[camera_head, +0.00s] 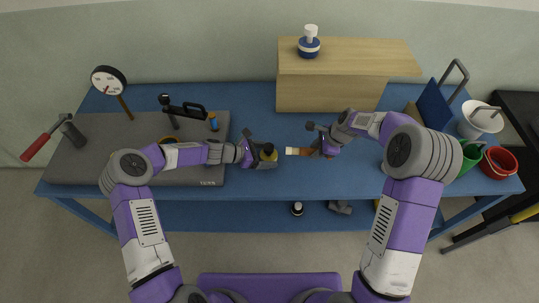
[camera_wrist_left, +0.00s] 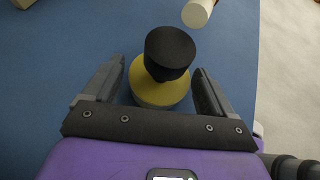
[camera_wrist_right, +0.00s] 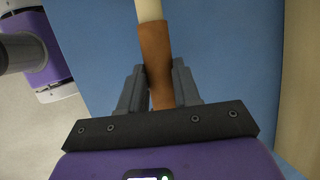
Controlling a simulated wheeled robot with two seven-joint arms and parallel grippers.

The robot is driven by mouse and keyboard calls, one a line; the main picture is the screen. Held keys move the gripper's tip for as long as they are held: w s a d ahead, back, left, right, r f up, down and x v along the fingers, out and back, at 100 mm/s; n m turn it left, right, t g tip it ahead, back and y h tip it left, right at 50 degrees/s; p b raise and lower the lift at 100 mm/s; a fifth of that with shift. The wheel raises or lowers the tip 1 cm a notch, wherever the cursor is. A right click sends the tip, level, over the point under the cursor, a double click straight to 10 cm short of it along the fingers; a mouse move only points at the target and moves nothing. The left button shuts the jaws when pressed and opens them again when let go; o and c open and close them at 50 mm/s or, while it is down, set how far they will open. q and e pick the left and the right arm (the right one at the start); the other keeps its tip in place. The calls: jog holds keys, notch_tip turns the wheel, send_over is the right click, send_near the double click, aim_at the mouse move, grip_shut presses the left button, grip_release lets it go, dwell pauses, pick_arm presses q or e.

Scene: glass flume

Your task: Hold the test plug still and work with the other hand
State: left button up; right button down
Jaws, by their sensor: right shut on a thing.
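The test plug appears to be the black knob on a yellow disc (camera_wrist_left: 165,75), with a pale lower rim. It stands upright on the blue bench and also shows in the head view (camera_head: 268,151). My left gripper (camera_wrist_left: 160,90) has its fingers on both sides of it, with small gaps visible. My right gripper (camera_head: 316,151) is shut on the brown handle (camera_wrist_right: 154,55) of a brush-like tool. The tool's pale end (camera_head: 292,151) points left towards the plug and shows at the top of the left wrist view (camera_wrist_left: 197,12). The tool's end and the plug are apart.
A grey mat (camera_head: 90,130) with a dial gauge (camera_head: 108,82) and a black-handled tool (camera_head: 185,110) lies left. A wooden box (camera_head: 330,90) bearing a blue and white bottle (camera_head: 309,46) stands behind. A red bucket (camera_head: 498,162) and white bowl (camera_head: 482,118) are at right.

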pick_arm(q)
jog(key=shift+o, duration=0.7)
jog(key=v, duration=0.7)
jog(key=shift+s+a+r, duration=0.1)
jog(key=shift+a+r, duration=0.05)
jog(key=shift+a, duration=0.1)
jog(key=shift+r, duration=0.1)
